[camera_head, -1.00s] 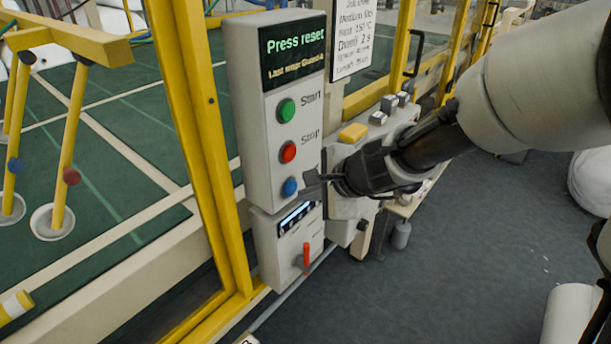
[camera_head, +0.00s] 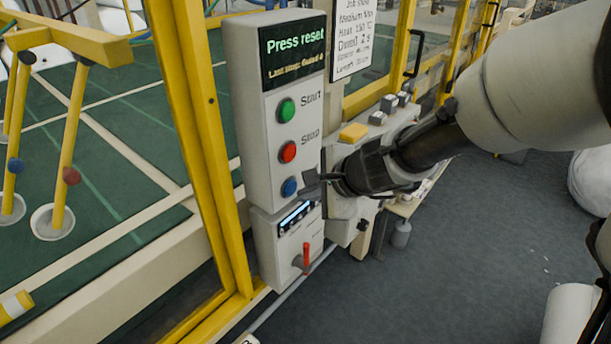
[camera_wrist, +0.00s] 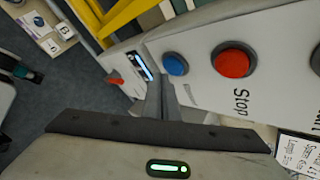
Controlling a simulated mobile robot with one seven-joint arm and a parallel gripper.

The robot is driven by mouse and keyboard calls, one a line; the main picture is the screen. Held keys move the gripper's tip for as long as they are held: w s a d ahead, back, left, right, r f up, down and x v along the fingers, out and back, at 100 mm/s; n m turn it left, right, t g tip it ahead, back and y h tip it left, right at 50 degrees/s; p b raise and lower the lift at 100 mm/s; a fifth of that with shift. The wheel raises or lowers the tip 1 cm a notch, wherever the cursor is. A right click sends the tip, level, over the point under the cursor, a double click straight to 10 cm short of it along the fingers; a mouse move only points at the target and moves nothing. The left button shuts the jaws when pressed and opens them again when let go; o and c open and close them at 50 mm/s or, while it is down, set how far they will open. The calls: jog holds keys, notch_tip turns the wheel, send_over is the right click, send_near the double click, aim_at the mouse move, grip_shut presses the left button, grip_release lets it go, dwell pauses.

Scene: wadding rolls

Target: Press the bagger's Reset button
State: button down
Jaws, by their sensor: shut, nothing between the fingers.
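The bagger's control box (camera_head: 258,130) is a pale upright panel with a dark screen (camera_head: 293,52) reading "Press reset". Below it are a green Start button (camera_head: 286,111), a red Stop button (camera_head: 288,151) and a blue button (camera_head: 289,187) at the bottom, whose label I cannot read. In the wrist view the blue button (camera_wrist: 175,65) and the red Stop button (camera_wrist: 233,63) both show. My gripper (camera_head: 308,184) is shut and empty, its tips just right of the blue button. In the wrist view my fingertips (camera_wrist: 160,82) lie close beside the blue button. Whether they touch is unclear.
A lower box (camera_head: 287,250) with a small display and a red lever (camera_head: 306,257) hangs below the panel. A yellow guard frame (camera_head: 190,110) stands to the left. A machine with a yellow button (camera_head: 353,132) is behind my gripper. Grey floor (camera_head: 450,230) is open at right.

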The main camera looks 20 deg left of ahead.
jog(key=shift+w+a, duration=0.1)
jog(key=shift+a, duration=0.25)
jog(key=shift+w+a, duration=0.2)
jog(key=shift+a, duration=0.25)
dwell(0.6)
jog(key=shift+d, duration=0.1)
jog(key=shift+s+d+b, duration=0.3)
jog(key=shift+s+d, duration=0.05)
jog(key=shift+d, duration=0.4)
jog(key=d, duration=0.1)
jog(key=s+d+b, duration=0.1)
jog(key=d, duration=0.1)
jog(key=s+d, duration=0.1)
jog(key=shift+d, duration=0.3)
dwell(0.6)
